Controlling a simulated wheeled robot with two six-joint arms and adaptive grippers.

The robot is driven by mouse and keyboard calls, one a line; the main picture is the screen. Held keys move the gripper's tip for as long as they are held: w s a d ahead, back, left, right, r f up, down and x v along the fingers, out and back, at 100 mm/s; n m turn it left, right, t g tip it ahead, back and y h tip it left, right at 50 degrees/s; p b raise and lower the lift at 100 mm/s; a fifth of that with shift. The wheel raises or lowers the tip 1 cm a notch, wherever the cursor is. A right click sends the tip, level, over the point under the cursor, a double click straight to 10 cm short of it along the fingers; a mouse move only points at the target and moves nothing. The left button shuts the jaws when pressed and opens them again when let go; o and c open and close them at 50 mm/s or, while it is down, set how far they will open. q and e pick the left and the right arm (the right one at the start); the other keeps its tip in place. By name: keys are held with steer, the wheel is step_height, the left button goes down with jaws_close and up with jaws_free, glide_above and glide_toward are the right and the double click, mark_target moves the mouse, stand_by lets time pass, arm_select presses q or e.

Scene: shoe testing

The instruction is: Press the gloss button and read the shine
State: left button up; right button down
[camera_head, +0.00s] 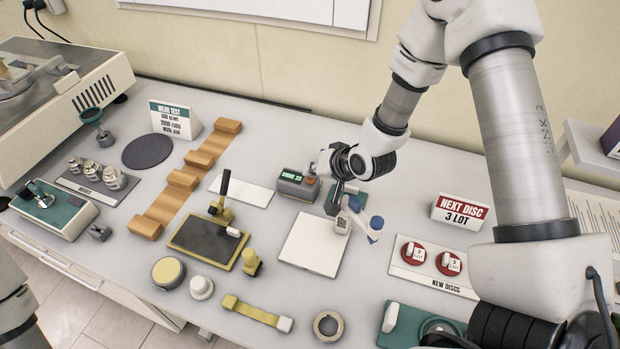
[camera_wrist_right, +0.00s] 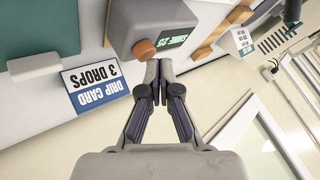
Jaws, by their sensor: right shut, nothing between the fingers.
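The gloss meter (camera_head: 297,187) is a small grey box on the table. Its green display (camera_head: 291,175) is lit; in the right wrist view the display (camera_wrist_right: 176,40) appears to read "SHINE 25". An orange-brown button (camera_wrist_right: 145,48) is on the meter, and it also shows in the head view (camera_head: 311,181). My right gripper (camera_wrist_right: 159,68) is shut and empty, with its fingertips close to the button; I cannot tell whether they touch it. The gripper also shows at the meter in the head view (camera_head: 318,166). My left gripper is out of view; only part of that arm shows.
A white card (camera_head: 315,243) lies in front of the meter. A blue "DRIP CARD 3 DROPS" sign (camera_wrist_right: 95,88) stands beside it. A dark tray (camera_head: 208,242) with yellow edges is left of the card. Two red discs (camera_head: 412,253) lie on a white mat to the right.

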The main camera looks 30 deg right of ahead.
mark_target(312, 180)
steer(key=shift+f+b, duration=0.4)
steer(key=shift+f, duration=0.05)
stand_by(0.6)
steer(key=shift+r, duration=0.1)
steer(key=shift+r+p, duration=0.7)
steer(key=shift+r, duration=0.15)
step_height(312, 180, up, 5)
steer(key=p, duration=0.4)
steer(key=shift+f, duration=0.15)
stand_by(0.6)
